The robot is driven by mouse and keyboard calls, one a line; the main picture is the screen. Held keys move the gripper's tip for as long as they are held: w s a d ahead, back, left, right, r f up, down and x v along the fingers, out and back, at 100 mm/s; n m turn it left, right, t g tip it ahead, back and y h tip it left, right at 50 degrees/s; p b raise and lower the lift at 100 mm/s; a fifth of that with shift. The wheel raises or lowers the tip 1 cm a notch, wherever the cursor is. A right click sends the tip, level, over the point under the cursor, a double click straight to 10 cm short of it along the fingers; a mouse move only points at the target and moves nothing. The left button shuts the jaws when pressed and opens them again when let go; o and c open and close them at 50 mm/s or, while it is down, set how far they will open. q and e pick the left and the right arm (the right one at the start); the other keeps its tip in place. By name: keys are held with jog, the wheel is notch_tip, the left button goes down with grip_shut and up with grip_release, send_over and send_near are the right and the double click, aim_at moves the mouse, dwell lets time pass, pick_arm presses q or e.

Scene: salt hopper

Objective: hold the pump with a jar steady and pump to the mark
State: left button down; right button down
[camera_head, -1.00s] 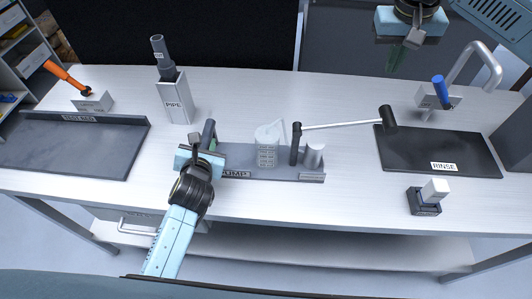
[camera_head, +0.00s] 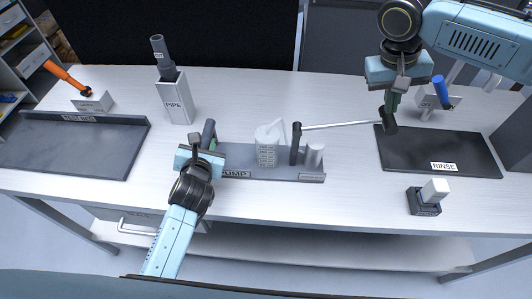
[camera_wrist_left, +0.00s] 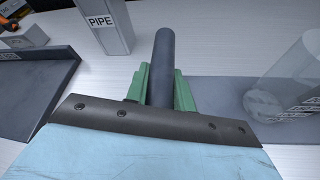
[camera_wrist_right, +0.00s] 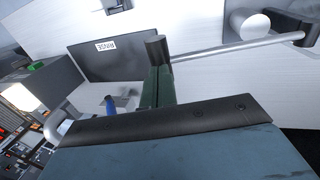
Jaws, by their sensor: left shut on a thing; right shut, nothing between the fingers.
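The pump has a grey base plate (camera_head: 232,160) labelled PUMP on the bench. A clear jar (camera_head: 267,152) with marks stands on it, also partly seen in the left wrist view (camera_wrist_left: 296,80). A grey cylinder (camera_head: 313,156) stands to its right. The pump lever (camera_head: 345,125) reaches right to a black end grip (camera_head: 389,122). My left gripper (camera_head: 207,145) is shut on the dark upright post (camera_wrist_left: 164,60) at the plate's left end. My right gripper (camera_head: 391,103) is shut and empty, its green fingers right by the lever's end grip (camera_wrist_right: 157,48); contact is unclear.
A black RINSE mat (camera_head: 430,150) lies under the lever's right end, with a tap (camera_head: 490,65) and blue handle (camera_head: 440,88) behind. A PIPE holder (camera_head: 174,100) stands at back left. A dark tray (camera_head: 70,155) is at far left. A small block stand (camera_head: 424,208) sits front right.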

aim_at(388, 116)
jog(key=shift+d+f, duration=0.1)
jog(key=shift+f, duration=0.3)
jog(key=shift+x, duration=1.15)
jog(key=shift+f, duration=0.15)
jog(key=shift+x, duration=1.1)
jog(key=shift+f, duration=0.1)
jog(key=shift+a+x, duration=0.25)
jog(key=shift+x, duration=0.85)
jog(key=shift+d+v, duration=0.15)
jog(key=shift+v, duration=2.2)
jog(key=shift+d+v, duration=0.15)
jog(key=shift+v, duration=2.2)
